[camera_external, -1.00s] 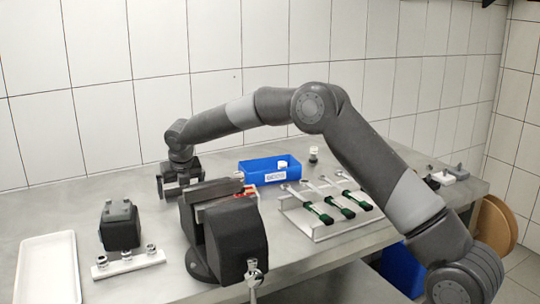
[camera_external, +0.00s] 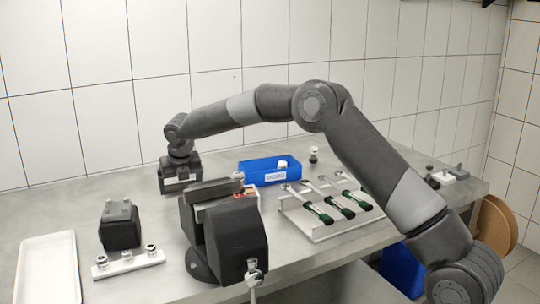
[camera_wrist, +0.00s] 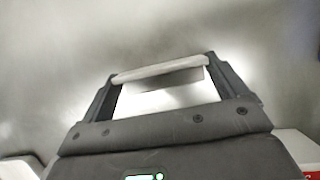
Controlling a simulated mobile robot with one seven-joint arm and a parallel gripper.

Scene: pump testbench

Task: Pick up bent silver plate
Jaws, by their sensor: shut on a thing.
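The bent silver plate (camera_wrist: 160,69) shows in the wrist view as a pale bar with a bend, spanning the gap between the two dark fingertips. My gripper (camera_wrist: 161,76) is shut on it. In the external view my gripper (camera_external: 180,186) points down over the back left of the metal table, just behind the dark vise. The plate cannot be made out clearly there.
The dark vise (camera_external: 236,240) stands close in front of my gripper. A white tray (camera_external: 48,270) and a small dark block (camera_external: 119,230) are at the left.

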